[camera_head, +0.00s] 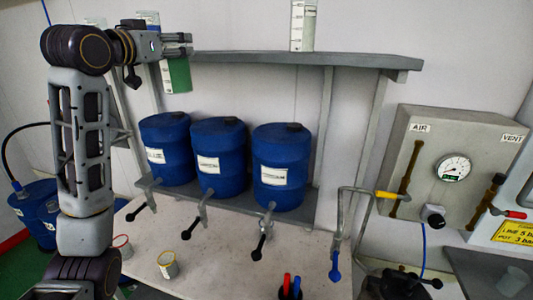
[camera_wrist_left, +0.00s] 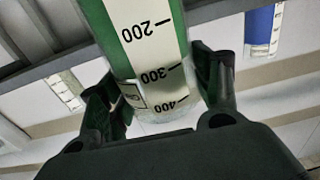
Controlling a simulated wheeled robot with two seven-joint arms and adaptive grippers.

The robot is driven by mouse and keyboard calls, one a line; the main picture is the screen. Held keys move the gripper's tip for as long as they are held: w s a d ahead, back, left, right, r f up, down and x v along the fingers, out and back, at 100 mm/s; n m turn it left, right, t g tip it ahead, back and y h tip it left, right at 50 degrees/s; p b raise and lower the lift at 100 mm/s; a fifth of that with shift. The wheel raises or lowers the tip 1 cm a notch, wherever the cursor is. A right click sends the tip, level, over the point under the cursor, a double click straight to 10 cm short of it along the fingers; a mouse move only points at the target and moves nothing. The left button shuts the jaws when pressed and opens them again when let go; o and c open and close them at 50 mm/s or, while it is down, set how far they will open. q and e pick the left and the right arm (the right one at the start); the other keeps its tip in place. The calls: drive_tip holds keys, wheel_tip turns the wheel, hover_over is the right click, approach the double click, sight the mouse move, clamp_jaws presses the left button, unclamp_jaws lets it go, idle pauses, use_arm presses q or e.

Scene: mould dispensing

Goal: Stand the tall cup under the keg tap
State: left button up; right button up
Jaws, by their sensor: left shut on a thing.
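The tall cup (camera_head: 179,76) holds green contents and has a white measuring scale. My left gripper (camera_head: 180,46) is shut on it near its upper part, in front of the upper shelf's left end. In the left wrist view, the cup (camera_wrist_left: 140,35) sits between the two fingers (camera_wrist_left: 165,95), its scale numbers upside down. Three blue kegs, left (camera_head: 165,150), middle (camera_head: 220,158) and right (camera_head: 282,168), stand on the lower shelf. Their taps (camera_head: 148,194), (camera_head: 203,214) and (camera_head: 267,232) hang over the bench. My right gripper is not clearly visible.
Another scaled cup (camera_head: 303,28) stands on the upper shelf (camera_head: 300,58). Two small cups, red-rimmed (camera_head: 122,246) and yellow-rimmed (camera_head: 168,266), stand on the bench (camera_head: 215,265). A blue-handled tap (camera_head: 335,265) hangs at right, beside a gauge panel (camera_head: 400,160).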

use_arm(q)
drive_tip(key=s+a+f+n+y, duration=0.1)
drive_tip(key=s+f, duration=0.5)
drive_tip(key=f, duration=1.5)
drive_tip(key=s+a+f+n+t+y, duration=0.1)
drive_tip(key=s+f, duration=0.5)
drive_tip(key=f, duration=1.5)
drive_tip(key=s+a+f+n+y, duration=0.2)
drive_tip(key=s+a+f+y, duration=0.1)
drive_tip(key=f, duration=1.8)
drive_tip(key=s+y, duration=0.1)
drive_tip(key=s, duration=0.1)
drive_tip(key=shift+s, duration=0.4)
drive_tip(key=shift+f+b, duration=0.55)
drive_tip(key=shift+f, duration=0.1)
